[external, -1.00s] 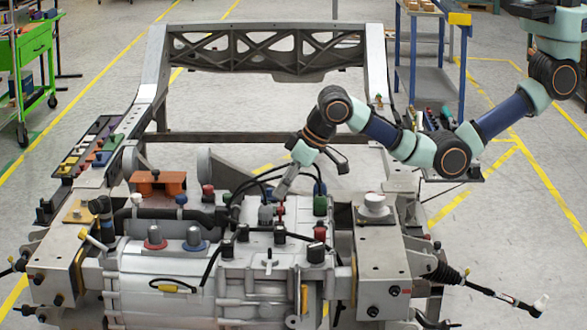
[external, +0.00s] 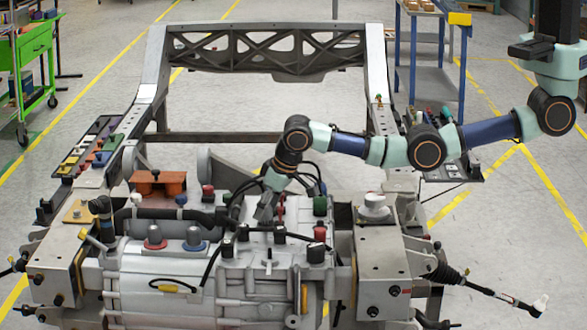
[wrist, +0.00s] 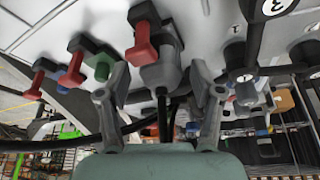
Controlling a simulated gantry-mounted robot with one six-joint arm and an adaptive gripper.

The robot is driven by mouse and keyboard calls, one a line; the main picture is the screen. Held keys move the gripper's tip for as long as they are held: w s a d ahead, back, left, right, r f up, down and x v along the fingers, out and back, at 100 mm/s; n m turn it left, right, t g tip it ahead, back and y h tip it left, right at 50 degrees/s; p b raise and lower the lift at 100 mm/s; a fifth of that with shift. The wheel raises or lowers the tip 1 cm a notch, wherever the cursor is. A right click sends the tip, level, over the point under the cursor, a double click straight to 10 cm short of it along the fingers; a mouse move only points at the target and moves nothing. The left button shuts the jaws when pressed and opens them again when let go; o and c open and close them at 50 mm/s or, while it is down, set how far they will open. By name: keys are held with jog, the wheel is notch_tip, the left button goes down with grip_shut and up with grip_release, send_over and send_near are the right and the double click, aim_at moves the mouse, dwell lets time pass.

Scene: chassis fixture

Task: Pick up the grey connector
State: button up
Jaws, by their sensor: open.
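The grey connector (wrist: 162,76) stands on the light housing of the chassis assembly and shows between my two fingers in the wrist view. My gripper (wrist: 161,88) is open, with one finger on each side of the connector and gaps visible on both sides. In the external view my gripper (external: 264,212) points down at the top of the housing, and its fingers largely hide the connector there.
A red connector (wrist: 141,48) stands right beside the grey one. Green (wrist: 102,66) and other red connectors stand to the left. Black caps (external: 315,253) and dark cables (external: 212,266) crowd the housing (external: 160,292). Free floor lies behind, inside the frame.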

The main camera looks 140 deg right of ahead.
jog(key=shift+d+f, duration=0.1)
jog(key=shift+f, duration=0.35)
jog(key=shift+w+r, duration=0.1)
jog(key=c, duration=1.2)
jog(key=shift+r, duration=0.1)
notch_tip(320, 180, up, 20)
jog(key=p, duration=0.5)
jog(key=shift+f+p, duration=0.2)
jog(key=shift+p, duration=0.15)
